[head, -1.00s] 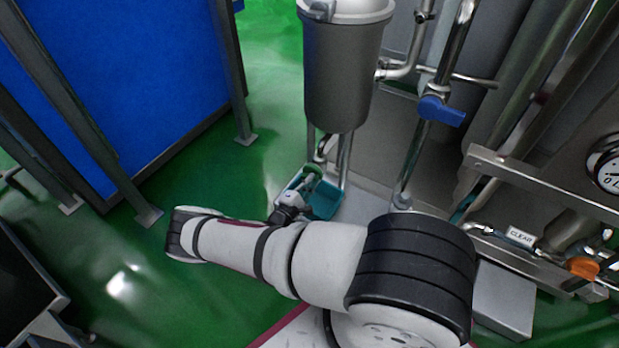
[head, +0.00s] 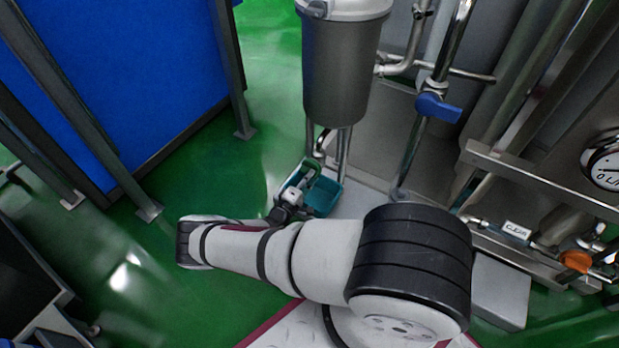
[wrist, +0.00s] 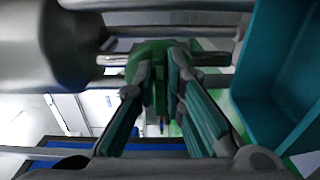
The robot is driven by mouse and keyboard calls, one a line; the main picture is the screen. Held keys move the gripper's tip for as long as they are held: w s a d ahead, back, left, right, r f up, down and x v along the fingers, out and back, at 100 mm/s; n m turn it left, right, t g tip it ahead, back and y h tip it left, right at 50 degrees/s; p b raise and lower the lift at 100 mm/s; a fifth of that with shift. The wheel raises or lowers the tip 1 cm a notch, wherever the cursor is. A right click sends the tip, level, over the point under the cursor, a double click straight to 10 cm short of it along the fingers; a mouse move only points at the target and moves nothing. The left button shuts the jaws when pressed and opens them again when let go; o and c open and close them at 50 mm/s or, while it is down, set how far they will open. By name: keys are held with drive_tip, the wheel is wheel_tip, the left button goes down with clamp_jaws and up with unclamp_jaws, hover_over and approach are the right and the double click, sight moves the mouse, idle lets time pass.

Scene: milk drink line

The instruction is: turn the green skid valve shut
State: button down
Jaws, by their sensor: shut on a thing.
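The green skid valve (wrist: 150,48) shows in the wrist view on a horizontal metal pipe, straight ahead of my gripper (wrist: 161,82). The two teal-padded fingers stand on either side of its green handle and are shut on it. In the head view my gripper (head: 297,186) is low under the grey vessel, beside a teal bin (head: 323,196). There the fingers and wrist mostly hide the valve, and I cannot tell the handle's angle.
The teal bin wall (wrist: 262,75) is close on the right in the wrist view. The grey vessel (head: 345,70) stands above my gripper. A blue-handled valve (head: 437,107) and an orange-handled valve (head: 576,262) are further right. Green floor (head: 190,180) is open on the left.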

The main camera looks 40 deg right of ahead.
drive_tip(key=shift+a+f, duration=0.1)
drive_tip(key=c, duration=1.7)
unclamp_jaws()
drive_tip(key=shift+o, duration=0.2)
drive_tip(key=v, duration=1.2)
